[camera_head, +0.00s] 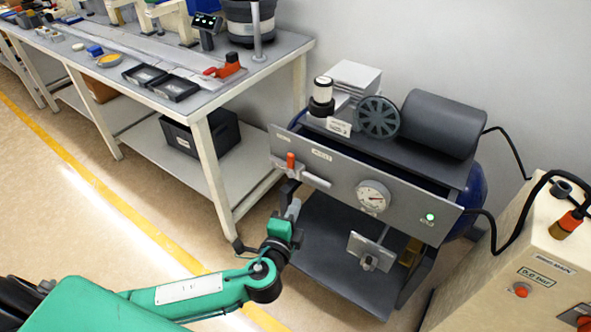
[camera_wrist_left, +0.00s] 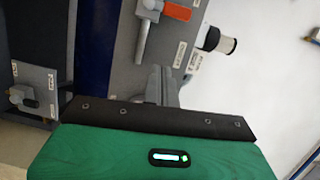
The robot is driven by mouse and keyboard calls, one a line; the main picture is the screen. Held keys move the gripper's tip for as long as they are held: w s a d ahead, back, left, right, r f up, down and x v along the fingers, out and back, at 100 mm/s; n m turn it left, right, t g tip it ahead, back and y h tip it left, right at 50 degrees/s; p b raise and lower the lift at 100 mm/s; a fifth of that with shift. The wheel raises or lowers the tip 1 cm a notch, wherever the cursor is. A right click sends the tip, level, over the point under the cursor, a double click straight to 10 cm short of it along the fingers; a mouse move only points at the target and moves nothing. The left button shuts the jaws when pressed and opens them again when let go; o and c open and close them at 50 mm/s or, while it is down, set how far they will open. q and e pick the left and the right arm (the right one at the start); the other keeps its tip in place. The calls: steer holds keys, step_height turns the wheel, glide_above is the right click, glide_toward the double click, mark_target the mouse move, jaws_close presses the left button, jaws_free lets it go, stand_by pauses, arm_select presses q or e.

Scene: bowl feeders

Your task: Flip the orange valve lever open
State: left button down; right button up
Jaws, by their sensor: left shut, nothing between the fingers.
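The orange valve lever (camera_head: 291,160) stands upright on the grey compressor panel (camera_head: 338,174), crosswise to its silver pipe (camera_head: 316,180). In the left wrist view the orange lever (camera_wrist_left: 176,11) shows at the top edge, partly cut off, with the pipe (camera_wrist_left: 144,42) running down from the valve. My left gripper (camera_head: 292,206) is in front of the panel, just below the valve in the head view. Its grey fingers (camera_wrist_left: 162,88) are shut and empty, apart from the lever. My right gripper is in neither view.
A pressure gauge (camera_head: 373,196) and a green light (camera_head: 430,217) sit on the panel to the right. A workbench (camera_head: 213,99) stands at left, a cream dryer box (camera_head: 520,265) at right. Floor is open in front of the bench.

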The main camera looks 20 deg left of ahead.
mark_target(291, 166)
arm_select(q)
steer(key=shift+w+r+m+t+h, duration=0.3)
steer(key=shift+w+r+m+h, duration=0.1)
steer(key=shift+m, duration=0.3)
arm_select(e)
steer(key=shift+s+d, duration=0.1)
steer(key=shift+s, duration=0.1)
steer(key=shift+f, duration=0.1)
arm_select(q)
steer(key=w+a, duration=0.1)
steer(key=w, duration=0.2)
steer(key=w+a, duration=0.1)
steer(key=w, duration=0.3)
steer(key=w+a, duration=0.1)
steer(key=w, duration=0.2)
steer(key=shift+w, duration=0.35)
steer(key=shift+w+a+f, duration=0.1)
steer(key=shift+a, duration=0.25)
